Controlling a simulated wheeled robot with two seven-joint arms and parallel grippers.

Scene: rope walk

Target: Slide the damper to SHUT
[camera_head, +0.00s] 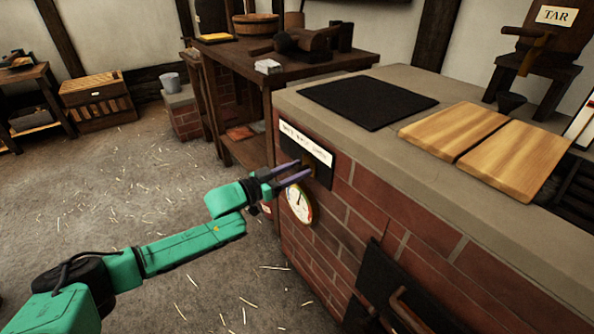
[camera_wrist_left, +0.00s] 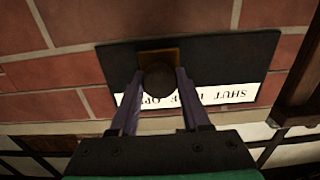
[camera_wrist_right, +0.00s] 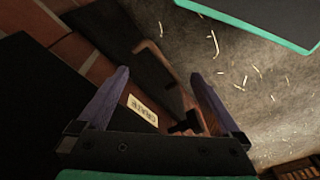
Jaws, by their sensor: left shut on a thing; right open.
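The damper's dark plate (camera_head: 321,176) is on the brick front of the stove, below the counter edge, with a white label (camera_head: 305,143) along it. In the left wrist view the plate (camera_wrist_left: 255,65) appears upside down, with SHUT at the picture's right and OPEN, partly hidden, at the left. The damper's dark round knob (camera_wrist_left: 159,82) has a brass-coloured base (camera_wrist_left: 159,55) and stands nearer the OPEN end. My left gripper (camera_head: 306,169) is shut on this knob, one finger on each side. My right gripper (camera_wrist_right: 161,82) is open and empty in its wrist view.
A round dial (camera_head: 299,204) sits just below the damper. A dark oven door (camera_head: 378,285) with a bar handle is lower on the brick front. The counter holds a black plate (camera_head: 368,102) and wooden boards (camera_head: 455,130). The straw-strewn floor (camera_head: 130,190) is open at left.

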